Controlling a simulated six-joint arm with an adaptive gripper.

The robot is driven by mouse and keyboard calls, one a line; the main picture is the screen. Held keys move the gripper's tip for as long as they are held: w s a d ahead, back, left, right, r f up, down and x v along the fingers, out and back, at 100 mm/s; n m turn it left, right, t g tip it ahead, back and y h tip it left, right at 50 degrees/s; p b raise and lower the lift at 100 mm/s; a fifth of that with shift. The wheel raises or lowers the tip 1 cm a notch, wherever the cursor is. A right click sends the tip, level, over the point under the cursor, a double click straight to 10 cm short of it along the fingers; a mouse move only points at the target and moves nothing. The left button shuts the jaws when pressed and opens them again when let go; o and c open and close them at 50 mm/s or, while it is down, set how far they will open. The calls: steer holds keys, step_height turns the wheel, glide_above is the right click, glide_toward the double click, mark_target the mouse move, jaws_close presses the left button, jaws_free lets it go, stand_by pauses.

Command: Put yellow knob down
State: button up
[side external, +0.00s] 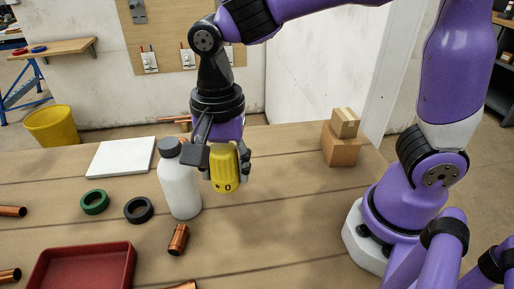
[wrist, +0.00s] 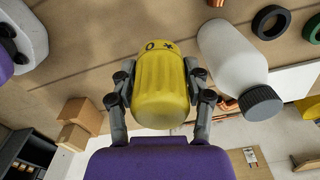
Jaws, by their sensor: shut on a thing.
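The yellow knob (side external: 225,168) is a ribbed yellow cap with dark markings at its lower end. My gripper (side external: 222,160) is shut on it, with a finger on each side. The side external view shows the knob upright beside the white bottle; whether its lower end touches the table cannot be told. In the wrist view the knob (wrist: 161,85) sits between both fingers of my gripper (wrist: 160,90), its marked end pointing away from the wrist.
A white bottle (side external: 180,188) with a grey cap stands close left of my gripper. A copper fitting (side external: 178,240), black ring (side external: 139,210), green ring (side external: 94,202), white board (side external: 120,157) and red tray (side external: 82,270) lie around it. Cardboard boxes (side external: 341,150) stand right. Table between is clear.

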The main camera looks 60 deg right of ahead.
steer(key=w+d+m, duration=0.6)
steer(key=d, duration=0.4)
glide_above(256, 148)
steer(key=f, duration=0.6)
steer(key=shift+a+f, duration=0.25)
steer(key=shift+f, duration=0.15)
steer(key=shift+w+d+f, duration=0.1)
steer(key=shift+d+f, duration=0.1)
steer(key=shift+d, duration=0.05)
steer(key=shift+f, duration=2)
steer(key=shift+f, duration=0.15)
steer(key=o, duration=1.2)
